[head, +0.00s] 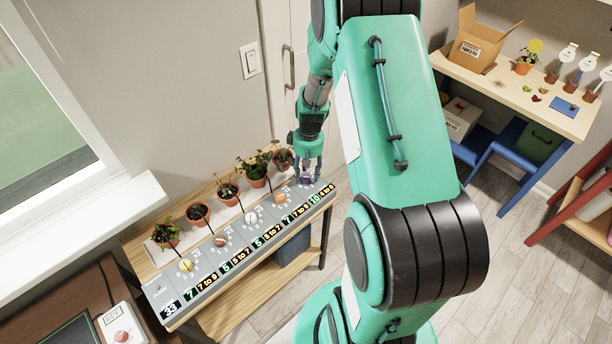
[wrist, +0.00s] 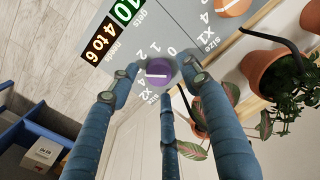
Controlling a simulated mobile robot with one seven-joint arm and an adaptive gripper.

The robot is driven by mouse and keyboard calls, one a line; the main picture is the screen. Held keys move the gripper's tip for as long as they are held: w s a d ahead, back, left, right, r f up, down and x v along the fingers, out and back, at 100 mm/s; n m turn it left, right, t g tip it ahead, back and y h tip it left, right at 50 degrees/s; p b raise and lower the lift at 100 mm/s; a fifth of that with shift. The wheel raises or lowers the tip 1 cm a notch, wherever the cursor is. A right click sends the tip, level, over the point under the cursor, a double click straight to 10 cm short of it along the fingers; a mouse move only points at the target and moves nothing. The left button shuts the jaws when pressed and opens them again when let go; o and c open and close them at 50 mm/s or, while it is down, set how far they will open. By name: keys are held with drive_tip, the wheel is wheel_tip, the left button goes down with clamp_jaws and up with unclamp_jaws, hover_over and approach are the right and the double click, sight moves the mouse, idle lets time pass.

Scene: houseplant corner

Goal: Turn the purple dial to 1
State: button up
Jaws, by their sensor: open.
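The purple dial (wrist: 157,72) sits on the grey control panel (wrist: 100,17), with a white line across its face. Marks 0, 1, 2 and 4 and the label X2 are printed around it. Which mark the line points at I cannot tell. My gripper (wrist: 160,78) is open, with fingers on both sides of the dial and another below it in the wrist view. Whether they touch it I cannot tell. In the head view my gripper (head: 306,176) is at the panel's right end, mostly covering the purple dial (head: 306,181).
Beside the dial, a green 10 and the range 4 to 6 (wrist: 97,52) show on the panel. An orange dial (head: 280,198) is the neighbour, then a white dial (head: 251,218). Potted plants (head: 257,178) stand close behind the panel.

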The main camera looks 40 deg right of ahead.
drive_tip(key=shift+f, duration=0.35)
drive_tip(key=c, duration=1.1)
